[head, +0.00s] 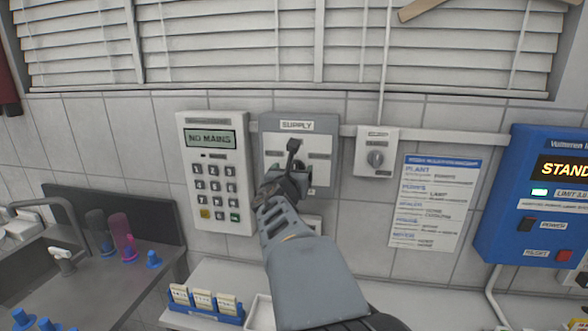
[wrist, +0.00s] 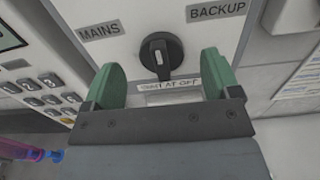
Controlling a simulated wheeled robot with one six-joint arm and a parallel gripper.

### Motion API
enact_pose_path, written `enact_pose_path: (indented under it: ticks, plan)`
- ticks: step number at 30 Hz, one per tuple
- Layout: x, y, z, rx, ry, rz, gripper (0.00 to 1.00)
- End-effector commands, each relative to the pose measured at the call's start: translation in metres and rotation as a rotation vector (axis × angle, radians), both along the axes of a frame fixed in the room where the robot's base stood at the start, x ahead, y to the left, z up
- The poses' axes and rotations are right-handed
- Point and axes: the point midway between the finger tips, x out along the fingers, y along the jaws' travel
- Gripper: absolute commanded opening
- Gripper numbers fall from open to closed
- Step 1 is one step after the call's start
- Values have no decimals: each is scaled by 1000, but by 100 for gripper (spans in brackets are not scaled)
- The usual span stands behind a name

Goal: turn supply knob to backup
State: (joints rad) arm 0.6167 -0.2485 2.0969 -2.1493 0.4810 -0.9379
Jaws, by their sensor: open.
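The grey supply panel (head: 326,143) is on the tiled wall, with my gripper (head: 289,178) in front of its middle. In the wrist view the black round supply knob (wrist: 174,48) has a handle with a white mark, running roughly up and down the picture. A MAINS label (wrist: 100,30) is at its upper left, a BACKUP label (wrist: 217,10) at its upper right, and a partly covered label (wrist: 170,86) below it. My gripper (wrist: 160,62) is open, its green fingers on either side below the knob, apart from it.
A keypad box (head: 215,170) reading NO MAINS is close at left. A smaller knob box (head: 376,150), a printed notice (head: 432,200) and a blue unit (head: 540,200) are at right. A counter (head: 215,270) with a blue card holder (head: 205,303) is below.

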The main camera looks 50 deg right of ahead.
Motion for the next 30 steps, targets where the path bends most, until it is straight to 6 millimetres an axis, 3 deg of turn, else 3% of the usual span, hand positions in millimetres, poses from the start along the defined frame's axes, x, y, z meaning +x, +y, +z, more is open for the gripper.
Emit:
enact_pose_path:
  ticks: [7, 19, 30]
  plan:
    - [12, -20, 0, 1, 1, 0, 82]
    - [15, -23, 0, 1, -1, 0, 82]
    - [15, -23, 0, 1, -1, 0, 48]
